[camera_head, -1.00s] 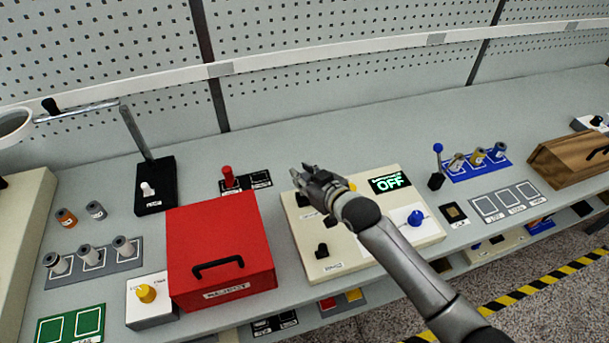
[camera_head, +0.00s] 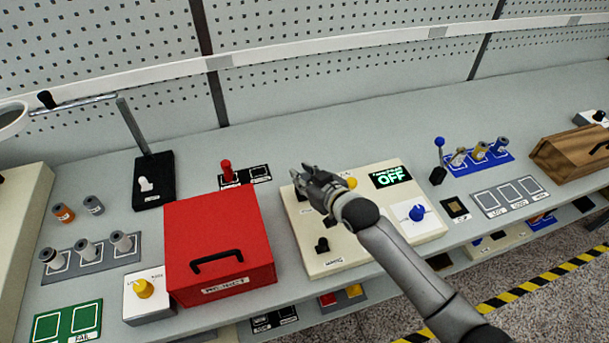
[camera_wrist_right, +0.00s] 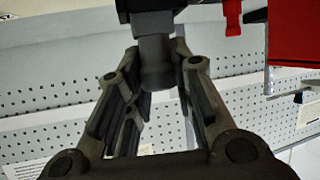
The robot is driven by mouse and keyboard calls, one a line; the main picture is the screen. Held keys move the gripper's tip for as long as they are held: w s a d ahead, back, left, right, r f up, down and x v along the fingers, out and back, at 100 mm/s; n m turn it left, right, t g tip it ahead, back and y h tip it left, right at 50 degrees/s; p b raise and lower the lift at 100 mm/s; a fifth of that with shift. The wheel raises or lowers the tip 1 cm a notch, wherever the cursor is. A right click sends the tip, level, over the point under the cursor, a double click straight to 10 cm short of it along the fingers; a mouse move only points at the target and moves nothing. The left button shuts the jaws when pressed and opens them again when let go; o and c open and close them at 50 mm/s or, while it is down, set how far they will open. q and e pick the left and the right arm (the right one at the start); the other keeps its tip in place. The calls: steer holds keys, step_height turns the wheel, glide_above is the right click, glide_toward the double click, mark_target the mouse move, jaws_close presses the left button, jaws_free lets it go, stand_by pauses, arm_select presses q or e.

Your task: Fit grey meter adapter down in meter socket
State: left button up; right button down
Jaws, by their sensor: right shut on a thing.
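My right gripper (camera_head: 308,176) is over the back left part of the cream meter box (camera_head: 325,262), whose green display reads OFF. In the right wrist view my right gripper (camera_wrist_right: 155,95) is shut on a dark grey cylinder, the meter adapter (camera_wrist_right: 155,58). The adapter runs toward a dark block (camera_wrist_right: 165,14) at the top of that view; I cannot tell whether it is seated in anything. In the head view the gripper hides the adapter, and the meter socket cannot be made out. My left gripper is not in view.
A red reject box (camera_head: 215,235) stands left of the meter box. A black stand (camera_head: 153,185) and a grey rack of spools (camera_head: 92,257) are farther left. A blue rack (camera_head: 480,164) and a brown box (camera_head: 570,152) are at the right. The bench behind is clear.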

steer(key=shift+f, duration=0.3)
steer(key=c, duration=1.2)
jaws_free()
steer(key=shift+o, duration=0.2)
steer(key=shift+s+d, duration=0.1)
steer(key=shift+s, duration=0.05)
steer(key=v, duration=1.1)
steer(key=shift+s+r, duration=0.25)
steer(key=shift+d, duration=0.1)
